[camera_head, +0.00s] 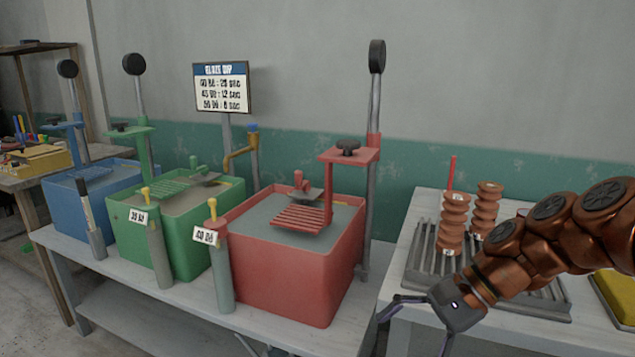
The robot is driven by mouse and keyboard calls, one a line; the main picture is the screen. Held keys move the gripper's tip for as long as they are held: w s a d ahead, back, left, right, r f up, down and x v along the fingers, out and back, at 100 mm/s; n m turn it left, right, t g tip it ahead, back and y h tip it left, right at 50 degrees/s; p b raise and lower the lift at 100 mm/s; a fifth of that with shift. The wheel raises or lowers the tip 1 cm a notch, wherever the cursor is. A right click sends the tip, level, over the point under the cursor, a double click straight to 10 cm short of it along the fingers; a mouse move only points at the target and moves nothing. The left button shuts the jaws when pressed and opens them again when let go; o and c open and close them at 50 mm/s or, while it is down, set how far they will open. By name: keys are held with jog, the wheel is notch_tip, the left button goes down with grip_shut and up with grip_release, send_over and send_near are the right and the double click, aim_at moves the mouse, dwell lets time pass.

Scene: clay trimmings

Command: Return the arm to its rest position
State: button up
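My copper-coloured arm (545,240) reaches in from the right edge, over the grey rack on the right table. My gripper (411,335) is at the lower right, by the left edge of that table. Its two thin dark fingers are spread apart, with nothing visible between them. The lower finger runs to the bottom edge of the picture, so its tip may be cut off. The arm hides part of the rack.
Red (290,275), green (180,240) and blue (105,205) tubs with lever stands are on the left bench (65,240). Two ribbed brown pieces (453,225) stand on the slatted rack (425,250). A yellow thing (612,300) is at far right. A sign (222,88) stands behind.

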jog(key=s+d+f+n+g+h, duration=0.1)
jog(key=s+d+f+n+h, duration=0.2)
jog(key=s+f+n+h, duration=0.5)
jog(key=s+d+f+n+g+h, duration=0.1)
jog(key=s+d+f+n+g, duration=0.3)
jog(key=s, duration=0.9)
notch_tip(320, 180, up, 17)
jog(key=w+a+m+t+p, duration=0.1)
jog(key=a+t+p, duration=0.1)
jog(key=p, duration=1.3)
jog(key=shift+w+f+t+p, duration=0.15)
jog(key=shift+w+t+p, duration=0.2)
jog(key=shift+t, duration=0.45)
